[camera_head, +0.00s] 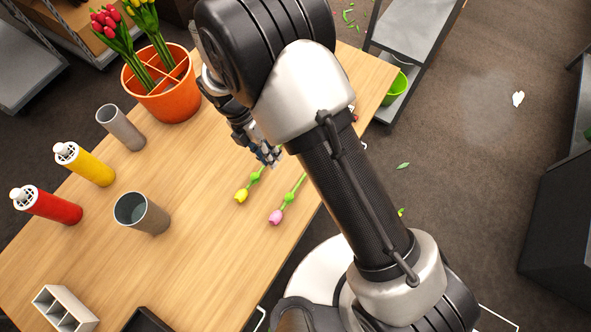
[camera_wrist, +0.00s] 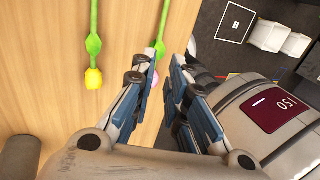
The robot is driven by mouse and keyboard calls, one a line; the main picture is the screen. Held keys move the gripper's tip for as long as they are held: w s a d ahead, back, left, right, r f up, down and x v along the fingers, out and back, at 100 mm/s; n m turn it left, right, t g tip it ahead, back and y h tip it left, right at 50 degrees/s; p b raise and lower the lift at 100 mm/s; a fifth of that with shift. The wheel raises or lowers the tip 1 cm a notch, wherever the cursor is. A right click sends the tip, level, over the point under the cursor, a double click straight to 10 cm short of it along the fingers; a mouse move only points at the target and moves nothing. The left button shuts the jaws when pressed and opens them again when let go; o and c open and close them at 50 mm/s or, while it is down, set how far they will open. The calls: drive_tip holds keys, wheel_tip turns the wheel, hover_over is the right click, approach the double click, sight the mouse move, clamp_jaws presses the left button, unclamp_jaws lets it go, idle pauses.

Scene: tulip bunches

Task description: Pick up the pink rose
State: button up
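The pink flower (camera_head: 275,216) lies on the wooden table near its right edge. It looks like a tulip, with its green stem running up and right until my arm hides it. In the wrist view, its stem and leaf (camera_wrist: 161,40) show just beyond my fingertips, and the bloom is mostly hidden behind the left finger. My gripper (camera_head: 268,158) is above the table, by the stems. In the wrist view its fingertips (camera_wrist: 165,62) are apart with nothing held. A yellow tulip (camera_head: 241,195) lies left of the pink one and also shows in the wrist view (camera_wrist: 93,78).
An orange divided pot (camera_head: 168,98) with red and yellow tulips stands at the back. Two grey cups (camera_head: 142,213) (camera_head: 120,127), a yellow bottle (camera_head: 84,163) and a red bottle (camera_head: 46,204) stand left. A white compartment box (camera_head: 62,308) is at the front.

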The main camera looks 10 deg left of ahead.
drive_tip(key=b, duration=0.2)
hover_over(293, 191)
drive_tip(key=w+a, duration=0.1)
drive_tip(key=a, duration=0.1)
drive_tip(key=f, duration=1.2)
drive_tip(key=shift+a, duration=0.2)
drive_tip(key=b+x, duration=0.1)
drive_tip(key=x, duration=0.3)
drive_tip(key=shift+s+d+f, duration=0.1)
drive_tip(key=shift+d+f, duration=0.15)
drive_tip(key=shift+f, duration=0.1)
drive_tip(key=shift+c, duration=0.4)
clamp_jaws()
drive_tip(key=shift+r, duration=0.1)
wheel_tip(293, 191, up, 20)
drive_tip(key=p, duration=0.4)
